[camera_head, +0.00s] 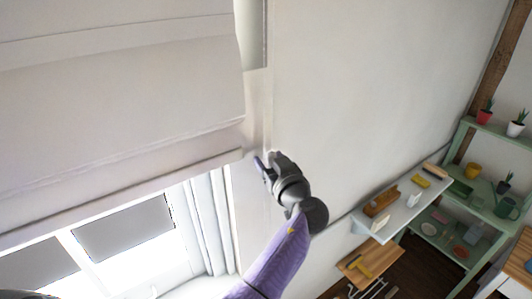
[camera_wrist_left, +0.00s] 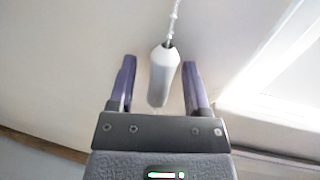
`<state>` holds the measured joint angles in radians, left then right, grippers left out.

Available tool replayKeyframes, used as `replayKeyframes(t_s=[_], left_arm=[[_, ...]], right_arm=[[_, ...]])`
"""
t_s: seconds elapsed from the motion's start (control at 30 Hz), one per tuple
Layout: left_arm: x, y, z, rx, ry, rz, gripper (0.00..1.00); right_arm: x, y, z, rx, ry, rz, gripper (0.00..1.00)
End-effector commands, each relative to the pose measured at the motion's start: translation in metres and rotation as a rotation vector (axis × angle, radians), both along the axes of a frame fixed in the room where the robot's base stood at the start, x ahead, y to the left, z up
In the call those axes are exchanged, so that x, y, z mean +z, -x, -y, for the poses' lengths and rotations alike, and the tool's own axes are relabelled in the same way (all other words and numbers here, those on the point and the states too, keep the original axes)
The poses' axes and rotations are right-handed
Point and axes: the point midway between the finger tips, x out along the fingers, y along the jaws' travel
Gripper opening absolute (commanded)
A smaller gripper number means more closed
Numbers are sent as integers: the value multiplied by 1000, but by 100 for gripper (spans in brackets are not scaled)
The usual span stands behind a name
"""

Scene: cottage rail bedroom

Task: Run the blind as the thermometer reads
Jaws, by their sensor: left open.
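The pale fabric blind (camera_head: 120,95) hangs in folds across the upper left of the head view, covering the upper part of the window. In the left wrist view a white tapered cord pull (camera_wrist_left: 163,75) hangs from a thin beaded cord (camera_wrist_left: 173,22). My left gripper (camera_head: 266,161) is by the wall just right of the blind's lower edge. In the left wrist view its two purple fingers (camera_wrist_left: 158,64) are open, one on each side of the pull, with gaps showing. No thermometer can be made out. My right gripper is not in view.
A white wall shelf (camera_head: 400,215) with small items, a wooden rack (camera_head: 368,262) with tools and a green shelf unit (camera_head: 463,135) stand at right.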

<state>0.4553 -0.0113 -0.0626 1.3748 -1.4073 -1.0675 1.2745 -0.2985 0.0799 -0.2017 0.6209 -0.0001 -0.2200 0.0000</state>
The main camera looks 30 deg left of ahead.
Motion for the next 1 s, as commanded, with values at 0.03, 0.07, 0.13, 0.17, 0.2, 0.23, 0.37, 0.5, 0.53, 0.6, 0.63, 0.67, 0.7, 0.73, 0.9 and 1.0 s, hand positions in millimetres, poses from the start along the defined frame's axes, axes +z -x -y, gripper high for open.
replayKeyframes(t_s=[0.03,0.07,0.13,0.17,0.2,0.23,0.37,0.5,0.53,0.6,0.63,0.67,0.7,0.73,0.9,1.0], left_arm=[[0,0,0,0,0,0,62],[0,0,0,0,0,0,62],[0,0,0,-1,0,0,62],[0,0,0,-1,1,-1,60],[0,0,0,-1,1,-1,52],[0,0,0,-1,1,-1,45],[0,0,0,-1,1,-1,18],[0,0,0,-1,0,-1,0],[0,0,0,-1,-1,-1,0],[0,0,0,-1,-1,-1,0],[0,0,0,-1,-1,-1,0],[0,0,0,-1,-1,-1,0],[0,0,0,-1,-1,-1,0],[0,0,0,-1,-1,-1,0],[0,0,0,-1,-1,-1,0],[0,0,0,-1,-1,-1,0]], right_arm=[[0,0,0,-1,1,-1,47],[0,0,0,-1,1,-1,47],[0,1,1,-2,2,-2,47],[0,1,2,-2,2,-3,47],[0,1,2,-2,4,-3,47],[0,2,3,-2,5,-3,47],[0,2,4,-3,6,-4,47],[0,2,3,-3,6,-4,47],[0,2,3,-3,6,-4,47],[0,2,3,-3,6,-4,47],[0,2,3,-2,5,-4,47],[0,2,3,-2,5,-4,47],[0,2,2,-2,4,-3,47],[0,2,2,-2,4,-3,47],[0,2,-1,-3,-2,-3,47],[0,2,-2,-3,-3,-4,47]])
